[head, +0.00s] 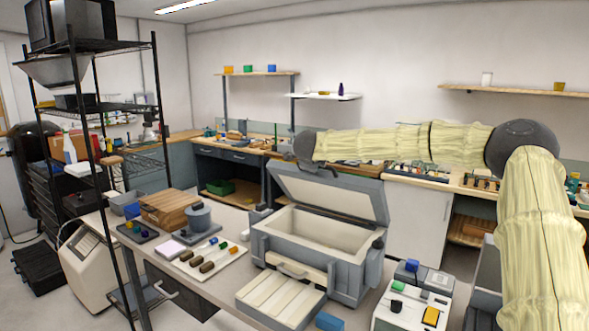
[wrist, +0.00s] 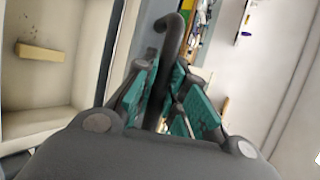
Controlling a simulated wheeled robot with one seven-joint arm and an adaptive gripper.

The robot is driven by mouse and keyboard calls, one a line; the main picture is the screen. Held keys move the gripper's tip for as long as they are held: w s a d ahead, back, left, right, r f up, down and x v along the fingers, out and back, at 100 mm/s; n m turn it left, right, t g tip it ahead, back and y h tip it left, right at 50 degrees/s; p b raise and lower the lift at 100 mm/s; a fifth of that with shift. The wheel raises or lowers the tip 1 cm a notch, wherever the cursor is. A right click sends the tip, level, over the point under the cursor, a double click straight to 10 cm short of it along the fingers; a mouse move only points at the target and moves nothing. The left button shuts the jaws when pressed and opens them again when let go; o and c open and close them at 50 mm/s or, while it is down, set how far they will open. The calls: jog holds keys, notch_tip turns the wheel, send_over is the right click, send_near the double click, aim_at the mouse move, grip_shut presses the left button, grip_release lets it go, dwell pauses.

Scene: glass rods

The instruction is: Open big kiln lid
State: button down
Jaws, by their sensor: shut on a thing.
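The big kiln (head: 312,262) is a grey box with a cream interior, standing on the table in the head view. Its lid (head: 330,196) is raised and leans back, with its pale inner face towards the camera. My arm reaches in from the right, and its dark wrist end is just above the lid's upper left corner. In the wrist view my gripper (wrist: 172,88) has its teal finger pads closed around a dark, hooked bar (wrist: 171,35), seemingly the lid handle. In the head view the fingers are too small and dark to make out.
In front of the kiln lie a slatted pale panel (head: 280,298) and a blue block (head: 329,322). A tray of rods (head: 212,263) is to the left, and a white device (head: 411,308) to the right. A black wire rack (head: 100,103) stands far left.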

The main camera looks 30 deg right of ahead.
jog(key=d+r, duration=0.1)
jog(key=w+d+r+p, duration=0.1)
jog(key=d, duration=0.1)
jog(key=w+d+r+p, duration=0.1)
jog(key=d, duration=0.1)
jog(key=shift+w+r, duration=0.1)
jog(key=shift+w+d+r+p, duration=0.2)
jog(key=shift+w+d+p, duration=0.15)
jog(key=shift+d+p, duration=0.25)
jog(key=c, duration=1.7)
grip_release()
jog(key=shift+s, duration=0.1)
jog(key=v, duration=1.2)
